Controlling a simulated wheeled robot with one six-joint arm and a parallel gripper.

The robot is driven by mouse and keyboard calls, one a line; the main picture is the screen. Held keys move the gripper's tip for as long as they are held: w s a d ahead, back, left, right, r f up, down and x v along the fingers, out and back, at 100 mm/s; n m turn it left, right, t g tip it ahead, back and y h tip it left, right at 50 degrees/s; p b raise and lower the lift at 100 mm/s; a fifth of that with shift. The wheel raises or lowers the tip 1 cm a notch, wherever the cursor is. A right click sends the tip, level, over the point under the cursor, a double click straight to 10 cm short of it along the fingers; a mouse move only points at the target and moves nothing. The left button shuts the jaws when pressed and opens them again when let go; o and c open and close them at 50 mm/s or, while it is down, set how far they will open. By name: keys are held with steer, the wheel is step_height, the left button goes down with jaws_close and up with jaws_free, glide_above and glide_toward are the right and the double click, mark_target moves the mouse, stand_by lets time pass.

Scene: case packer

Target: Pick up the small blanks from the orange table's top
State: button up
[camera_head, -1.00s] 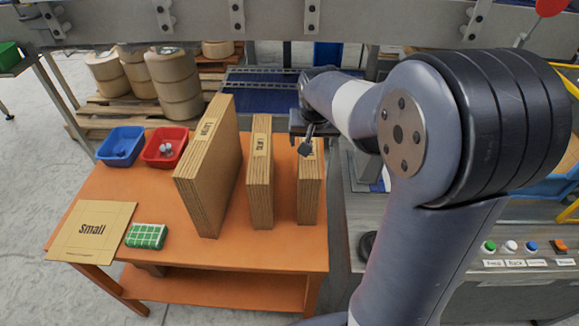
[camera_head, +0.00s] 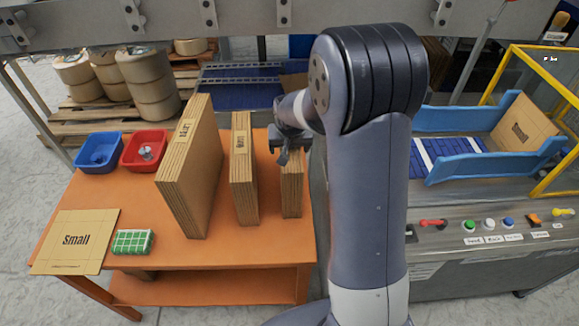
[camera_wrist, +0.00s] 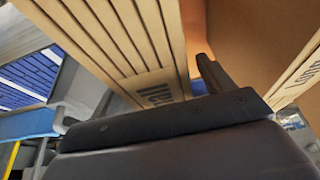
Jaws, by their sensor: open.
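The small blanks (camera_head: 292,190) stand upright as a brown stack at the right end of the orange table (camera_head: 200,252). In the wrist view the stack (camera_wrist: 118,38) fills the upper middle, with a partly hidden label ending in "all". My gripper (camera_head: 290,153) is open at the top of this stack. In the wrist view one dark finger (camera_wrist: 208,75) shows just right of the stack, in the gap beside the neighbouring blanks. The other finger is not clear, so I cannot tell whether the jaws straddle the stack.
A middle stack (camera_head: 243,175) and a larger stack (camera_head: 190,170) stand to the left. A flat sheet marked "Small" (camera_head: 75,240), a green-white block (camera_head: 133,241), a blue bin (camera_head: 98,153) and a red bin (camera_head: 145,150) are further left. A machine with buttons (camera_head: 488,226) stands right.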

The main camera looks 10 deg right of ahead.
steer(key=shift+w+f, duration=0.2)
steer(key=shift+f, duration=0.2)
steer(key=shift+f+b, duration=0.25)
steer(key=shift+b, duration=0.1)
steer(key=shift+c, duration=0.5)
jaws_close()
stand_by(0.7)
